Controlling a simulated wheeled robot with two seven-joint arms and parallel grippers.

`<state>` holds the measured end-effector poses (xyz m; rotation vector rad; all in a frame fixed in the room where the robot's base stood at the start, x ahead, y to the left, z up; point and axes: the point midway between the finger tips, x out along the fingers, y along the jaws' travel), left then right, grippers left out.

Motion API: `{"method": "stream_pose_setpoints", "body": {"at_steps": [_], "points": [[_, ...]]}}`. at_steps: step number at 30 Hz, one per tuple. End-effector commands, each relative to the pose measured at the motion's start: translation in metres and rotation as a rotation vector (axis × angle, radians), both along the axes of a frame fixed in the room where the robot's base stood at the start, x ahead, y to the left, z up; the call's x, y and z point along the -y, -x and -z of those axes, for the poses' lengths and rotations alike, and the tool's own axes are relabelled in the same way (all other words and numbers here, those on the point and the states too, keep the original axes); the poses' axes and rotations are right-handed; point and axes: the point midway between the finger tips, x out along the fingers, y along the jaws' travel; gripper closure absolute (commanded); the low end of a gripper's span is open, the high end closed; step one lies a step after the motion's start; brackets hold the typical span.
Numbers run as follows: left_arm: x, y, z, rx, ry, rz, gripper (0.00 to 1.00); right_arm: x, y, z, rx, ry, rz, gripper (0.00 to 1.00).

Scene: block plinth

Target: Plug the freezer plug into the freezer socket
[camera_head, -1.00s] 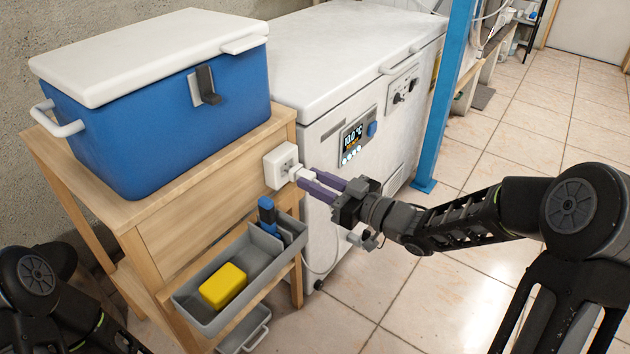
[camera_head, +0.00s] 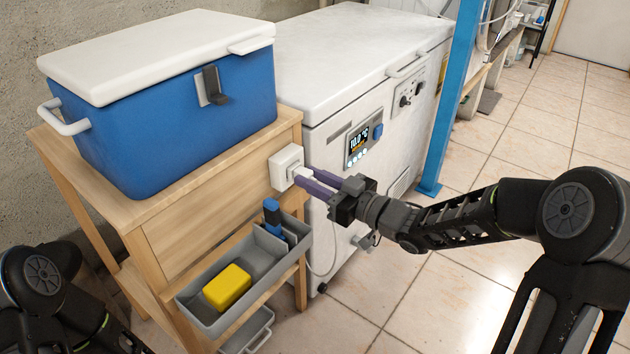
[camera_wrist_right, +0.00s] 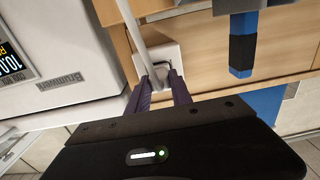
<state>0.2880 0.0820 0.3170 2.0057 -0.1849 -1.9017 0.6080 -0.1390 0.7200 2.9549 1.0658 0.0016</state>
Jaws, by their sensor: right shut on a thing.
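The freezer socket (camera_head: 286,165) is a white box on the right end of the wooden stand's front board. It also shows in the right wrist view (camera_wrist_right: 170,51). My right gripper (camera_head: 307,179) is shut on the white freezer plug (camera_head: 301,173), with its purple fingers on either side. In the right wrist view the fingers (camera_wrist_right: 160,88) point at the socket. The plug is up against the socket face; the fingers hide much of it, and I cannot tell how deep it sits. Part of my left arm shows at bottom left, its gripper out of view.
The white chest freezer (camera_head: 345,65) with its display stands right behind the socket. A blue cooler (camera_head: 170,130) sits on the wooden stand (camera_head: 200,215). Below the socket, a grey tray (camera_head: 215,322) holds a yellow block (camera_head: 227,287) and a blue-handled tool (camera_head: 272,212).

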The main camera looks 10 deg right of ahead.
Motion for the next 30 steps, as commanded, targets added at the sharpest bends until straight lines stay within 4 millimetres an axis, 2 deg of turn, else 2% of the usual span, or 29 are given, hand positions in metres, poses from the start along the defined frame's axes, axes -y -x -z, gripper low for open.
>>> {"method": "stream_pose_setpoints", "body": {"at_steps": [11, 12, 21, 26, 30], "points": [[0.0, 0.0, 0.0015, 0.0, 0.0, 0.0, 0.67, -0.0048, -0.0053, -0.0002, 0.0, 0.0, 0.0, 1.0], [0.0, 0.0, 0.0015, 0.0, 0.0, 0.0, 0.67, -0.0048, -0.0053, -0.0001, 0.0, 0.0, 0.0, 0.73], [0.0, 0.0, 0.0015, 0.0, 0.0, 0.0, 0.67, -0.0046, -0.0052, 0.0, 0.0, 0.0, 0.0, 0.49], [0.0, 0.0, 0.0015, 0.0, 0.0, 0.0, 0.67, -0.0045, -0.0051, 0.0001, 0.0, 0.0, 0.0, 0.48], [0.0, 0.0, 0.0015, 0.0, 0.0, 0.0, 0.67, -0.0044, -0.0051, 0.0003, -0.001, 0.001, 0.0, 0.39]]}}
